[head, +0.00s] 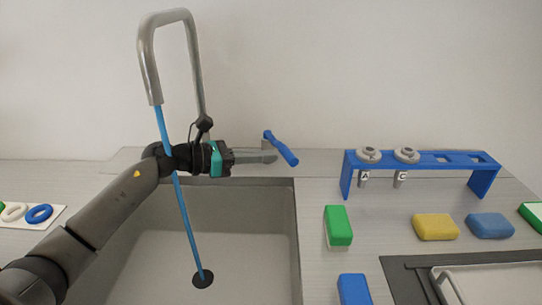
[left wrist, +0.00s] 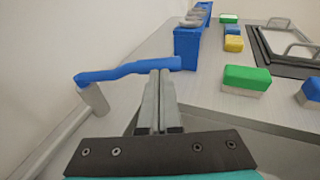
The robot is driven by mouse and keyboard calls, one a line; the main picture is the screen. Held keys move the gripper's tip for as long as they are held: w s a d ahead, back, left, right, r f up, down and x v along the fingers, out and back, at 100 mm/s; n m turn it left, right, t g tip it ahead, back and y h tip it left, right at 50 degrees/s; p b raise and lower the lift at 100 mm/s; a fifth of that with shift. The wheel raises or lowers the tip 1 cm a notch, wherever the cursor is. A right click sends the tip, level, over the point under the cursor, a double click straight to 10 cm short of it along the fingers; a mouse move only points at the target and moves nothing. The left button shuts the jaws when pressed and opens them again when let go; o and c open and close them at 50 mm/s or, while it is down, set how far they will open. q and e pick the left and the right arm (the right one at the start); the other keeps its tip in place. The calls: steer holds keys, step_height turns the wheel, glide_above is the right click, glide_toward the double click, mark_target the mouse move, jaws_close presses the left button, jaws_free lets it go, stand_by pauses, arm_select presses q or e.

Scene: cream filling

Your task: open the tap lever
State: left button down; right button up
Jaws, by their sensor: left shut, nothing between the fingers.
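The tap lever (head: 281,148) is a blue bar on a short post behind the sink's back right corner. It slants down to the right in the head view. In the left wrist view the lever (left wrist: 112,73) runs across just beyond my fingertips; I cannot tell whether they touch it. My left gripper (head: 272,157) is shut and empty, with its fingers (left wrist: 157,75) pointing right at the lever. The grey tap spout (head: 150,65) arches above my left wrist. A blue stream (head: 187,222) runs from it to the drain (head: 203,279), passing my forearm. My right gripper is out of view.
A blue rack (head: 346,183) with two grey pieces stands right of the lever. A green-and-white sponge (head: 339,226), yellow (head: 436,227) and blue sponges (head: 490,226) lie on the counter. The sink basin (head: 250,235) is below my left arm.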

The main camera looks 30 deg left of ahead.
mark_target(285, 155)
arm_select(q)
steer(key=shift+x, duration=0.9)
steer(key=shift+w+d, duration=0.55)
steer(key=shift+d, duration=0.2)
steer(key=shift+s+a, duration=0.1)
